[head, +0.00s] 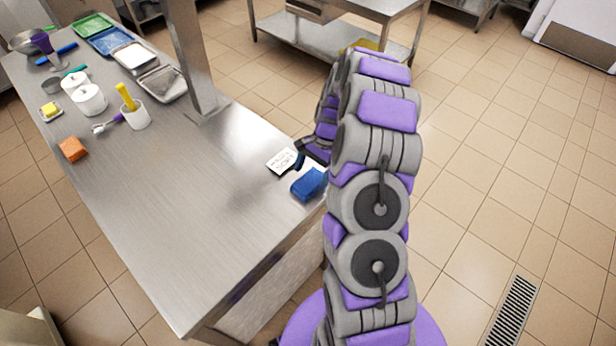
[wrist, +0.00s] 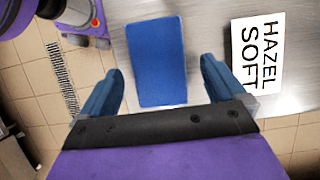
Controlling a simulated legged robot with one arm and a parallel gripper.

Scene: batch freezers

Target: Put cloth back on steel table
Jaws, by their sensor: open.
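A blue folded cloth (head: 308,184) lies flat at the right edge of the steel table (head: 215,200). In the wrist view the cloth (wrist: 157,62) appears between the two blue fingers of my gripper (wrist: 160,85), with a visible gap on each side. My gripper (head: 305,158) is open and empty, just beyond the cloth at the table's edge in the head view. My arm hides part of the gripper there. I cannot tell its exact height above the cloth.
A white card reading HAZEL SOFT (wrist: 258,52) lies beside the cloth. A steel post (head: 190,60) rises from the table. An orange block (head: 72,150), white tubs (head: 90,99) and trays (head: 130,57) stand farther left. The table's near middle is clear.

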